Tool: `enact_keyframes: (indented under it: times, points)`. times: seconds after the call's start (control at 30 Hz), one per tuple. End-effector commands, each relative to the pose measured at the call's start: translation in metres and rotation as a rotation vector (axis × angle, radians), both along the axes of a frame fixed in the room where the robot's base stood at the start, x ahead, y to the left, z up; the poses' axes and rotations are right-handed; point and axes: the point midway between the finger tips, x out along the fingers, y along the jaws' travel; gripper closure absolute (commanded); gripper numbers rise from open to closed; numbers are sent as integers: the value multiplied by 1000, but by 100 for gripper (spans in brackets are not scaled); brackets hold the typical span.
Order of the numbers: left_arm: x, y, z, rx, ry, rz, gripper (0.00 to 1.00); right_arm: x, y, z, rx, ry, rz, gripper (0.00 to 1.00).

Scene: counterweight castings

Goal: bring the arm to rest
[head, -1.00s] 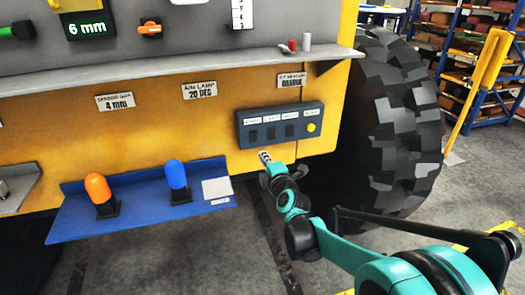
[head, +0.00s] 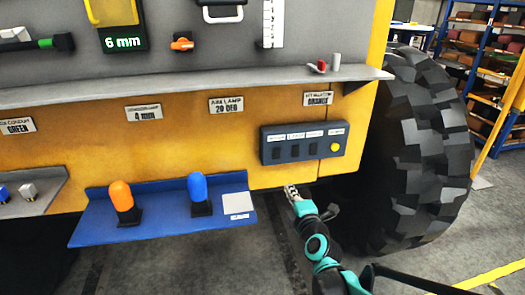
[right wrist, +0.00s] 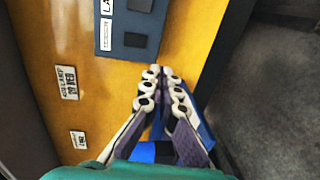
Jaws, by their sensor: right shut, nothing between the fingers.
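My right gripper (head: 291,190) is just below the dark switch panel (head: 303,143) on the yellow machine side. It is shut and empty, pointing up at the yellow face. In the right wrist view its fingertips (right wrist: 161,74) meet just under the panel (right wrist: 128,35), with the blue shelf (right wrist: 202,128) partly hidden behind the fingers. I cannot tell whether the fingertips touch the machine. My left gripper is not in view.
A blue shelf (head: 160,228) with an orange lamp (head: 121,196) and a blue lamp (head: 197,188) juts out left of the gripper. A grey ledge (head: 200,78) runs above. A large tyre (head: 425,150) stands at the right. The floor at lower right is open.

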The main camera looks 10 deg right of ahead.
Motion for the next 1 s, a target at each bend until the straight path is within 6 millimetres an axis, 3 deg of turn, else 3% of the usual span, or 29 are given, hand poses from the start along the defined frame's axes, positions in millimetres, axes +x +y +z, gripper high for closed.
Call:
enact_keyframes:
  times: [0.17, 0.27, 0.47, 0.63, 0.8, 1.0]
  points:
    - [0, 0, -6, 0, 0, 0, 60, -18, 16, -8, 140, 70, 25, 100]
    - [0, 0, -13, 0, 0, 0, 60, -43, 31, -21, 317, 174, 28, 100]
    - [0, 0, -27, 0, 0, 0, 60, -111, 51, -62, 715, 440, -100, 100]
    - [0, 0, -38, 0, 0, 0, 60, -176, 48, -103, 1018, 621, -358, 100]
    - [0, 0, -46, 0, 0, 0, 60, -232, 33, -134, 1237, 685, -648, 100]
    - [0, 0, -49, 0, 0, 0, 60, -261, 22, -149, 1354, 677, -832, 100]
